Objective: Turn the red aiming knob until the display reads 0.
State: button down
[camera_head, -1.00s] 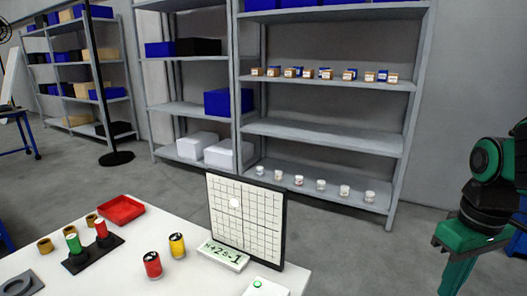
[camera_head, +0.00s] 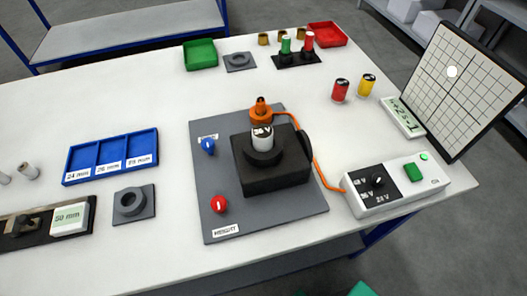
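The red knob (camera_head: 219,204) sits at the front left of a grey base plate (camera_head: 275,218), above a small label that seems to read "HEIGHT". A blue knob (camera_head: 208,147) sits farther back on the same plate. The display (camera_head: 403,117) stands at the foot of a white grid board (camera_head: 461,85); its tilted text looks like "H+25-1", too small to be sure. A pale round spot (camera_head: 452,72) shows on the grid. My gripper is not in view; only a green bit, likely of my arm, shows at the bottom edge.
A black block (camera_head: 273,172) on the plate holds a canister marked "V" (camera_head: 262,138). An orange cable runs to a white switch box (camera_head: 397,190). A blue tray (camera_head: 111,157) and grey ring holder (camera_head: 134,202) lie left. Bare table lies in front of the plate.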

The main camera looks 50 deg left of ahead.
aim_at(218, 204)
jog(key=u, duration=0.05)
jog(key=k, duration=0.4)
jog(key=u, duration=1.55)
jog(key=i, duration=0.35)
